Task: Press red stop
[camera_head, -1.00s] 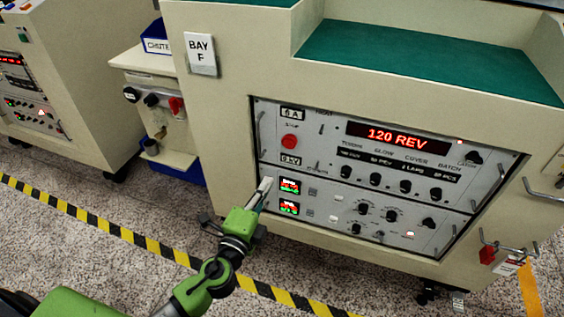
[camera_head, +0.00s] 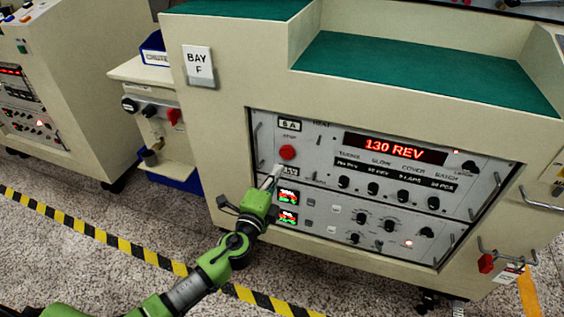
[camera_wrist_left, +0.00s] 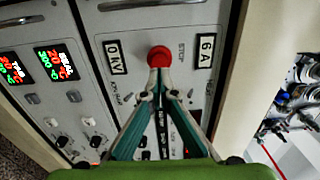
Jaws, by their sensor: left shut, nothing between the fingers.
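The red stop button (camera_head: 287,152) is a round red knob at the upper left of the grey control panel, under a small STOP label. It also shows in the left wrist view (camera_wrist_left: 159,56), right at the tips of my left gripper (camera_wrist_left: 158,72). In the head view my left gripper (camera_head: 274,172) is shut and empty, its tips just below the button. I cannot tell whether the tips touch the button. My right gripper is not in view.
The panel has a red display (camera_head: 394,148) reading 130 REV, several black knobs and metal handles. A small red item (camera_head: 486,263) hangs at the lower right. A side shelf (camera_head: 146,72) stands left of the cabinet. Yellow-black tape (camera_head: 120,243) crosses the floor.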

